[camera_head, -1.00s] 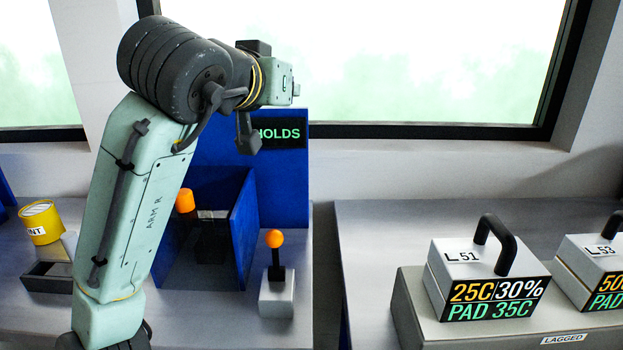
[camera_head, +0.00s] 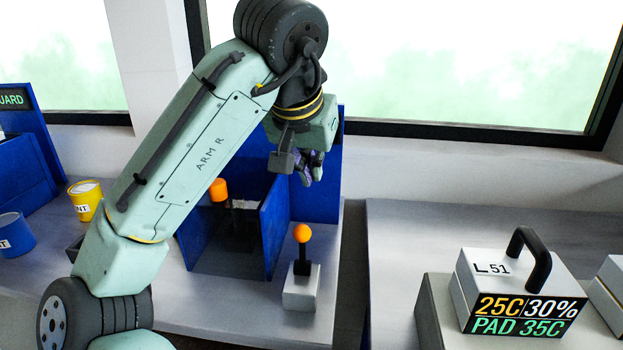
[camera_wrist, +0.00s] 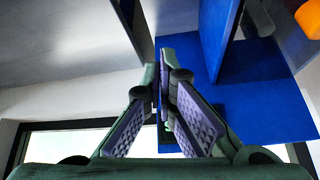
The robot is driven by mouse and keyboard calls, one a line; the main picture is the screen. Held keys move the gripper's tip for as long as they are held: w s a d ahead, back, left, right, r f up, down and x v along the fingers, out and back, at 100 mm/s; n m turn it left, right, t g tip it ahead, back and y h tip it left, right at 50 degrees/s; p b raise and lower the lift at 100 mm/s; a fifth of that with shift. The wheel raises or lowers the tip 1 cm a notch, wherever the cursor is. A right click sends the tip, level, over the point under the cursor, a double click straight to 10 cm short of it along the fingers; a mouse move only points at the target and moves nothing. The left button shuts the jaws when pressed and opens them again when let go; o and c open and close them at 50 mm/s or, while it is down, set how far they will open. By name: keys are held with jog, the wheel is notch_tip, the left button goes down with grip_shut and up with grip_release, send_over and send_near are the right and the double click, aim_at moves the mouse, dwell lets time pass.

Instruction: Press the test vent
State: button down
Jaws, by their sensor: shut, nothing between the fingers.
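My gripper (camera_head: 312,172) is shut and empty, pointing down beside the blue booth (camera_head: 272,228) at its right side. Another orange knob (camera_head: 218,190) shows inside the booth. An orange part shows at the wrist view's upper right (camera_wrist: 308,18). No readable label tells which is the test vent.
A yellow can (camera_head: 86,203) and a blue can (camera_head: 16,238) stand at the left. A boxy L_51 unit (camera_head: 510,275) with a black handle sits on the right bench. A gap separates the two benches. My arm hides part of the left bench.

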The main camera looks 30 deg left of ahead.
aim_at(302, 249)
notch_tip(302, 249, down, 8)
jog(key=p, duration=0.3)
jog(key=shift+w, duration=0.15)
jog(key=shift+a, duration=0.1)
jog(key=shift+f+b, duration=0.15)
jog(key=shift+b, duration=0.35)
